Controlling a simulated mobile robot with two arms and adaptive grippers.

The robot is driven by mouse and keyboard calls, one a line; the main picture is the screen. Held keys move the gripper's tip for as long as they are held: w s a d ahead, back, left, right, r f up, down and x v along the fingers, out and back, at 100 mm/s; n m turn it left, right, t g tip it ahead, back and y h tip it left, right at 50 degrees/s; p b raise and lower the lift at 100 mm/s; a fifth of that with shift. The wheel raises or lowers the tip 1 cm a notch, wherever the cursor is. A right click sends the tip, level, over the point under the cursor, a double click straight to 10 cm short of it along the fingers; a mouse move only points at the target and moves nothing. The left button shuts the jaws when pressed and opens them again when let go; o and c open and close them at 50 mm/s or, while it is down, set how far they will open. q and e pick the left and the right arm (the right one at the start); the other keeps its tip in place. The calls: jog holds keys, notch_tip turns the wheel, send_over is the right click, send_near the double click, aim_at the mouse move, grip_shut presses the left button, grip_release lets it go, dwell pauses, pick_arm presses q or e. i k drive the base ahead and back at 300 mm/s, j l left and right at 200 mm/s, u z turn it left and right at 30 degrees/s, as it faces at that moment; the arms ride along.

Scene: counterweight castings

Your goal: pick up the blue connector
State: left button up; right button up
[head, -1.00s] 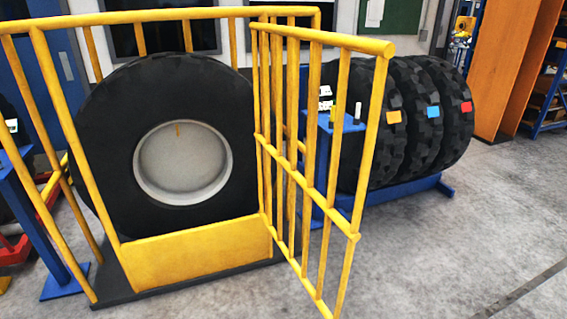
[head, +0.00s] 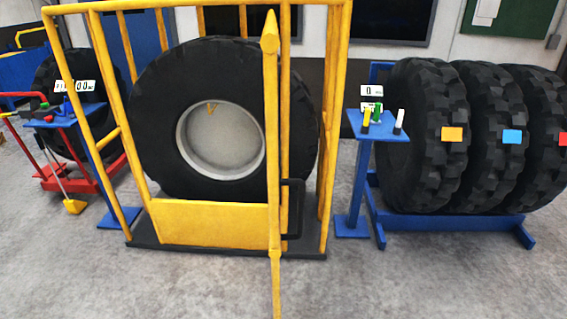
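A small upright blue piece (head: 66,106), which looks like the blue connector, stands on a blue stand (head: 84,121) at the far left in the head view. It is small, and its exact shape is hard to tell. A green piece (head: 44,107) is beside it on the left, and a white label with dark marks is behind it. Neither of my grippers is in view.
A yellow cage (head: 198,222) holds a big tyre (head: 155,115); its gate (head: 272,150) sticks out towards me. Right of it, a blue stand (head: 362,133) bears yellow, green and white pieces. Several tyres stand on a blue rack (head: 455,228). The front floor is mostly clear.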

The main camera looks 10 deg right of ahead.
aim_at(69, 106)
jog(key=k+l, duration=0.1)
jog(key=l, duration=0.75)
jog(key=u, duration=0.9)
jog(key=i+u, duration=0.1)
jog(key=u, duration=1.2)
jog(key=i+u, duration=0.1)
jog(key=u, duration=0.8)
jog(key=i+l+u, duration=0.1)
jog(key=u, duration=0.3)
jog(key=l+u, duration=0.2)
jog(key=u, duration=0.2)
jog(key=l+u, duration=0.15)
jog(key=u, duration=0.25)
jog(key=i+l, duration=0.1)
jog(key=l, duration=0.45)
jog(key=i+l, duration=0.1)
jog(key=l, duration=0.45)
jog(key=l+z, duration=0.7)
jog(key=z, duration=0.15)
jog(key=l+z, duration=0.65)
jog(key=z, duration=0.2)
jog(key=l+z, duration=0.1)
jog(key=z, duration=0.3)
jog(key=i+l+z, duration=0.1)
jog(key=z, duration=0.3)
jog(key=l+z, duration=0.1)
jog(key=z, duration=0.3)
jog(key=i+z, duration=0.15)
jog(key=z, duration=0.25)
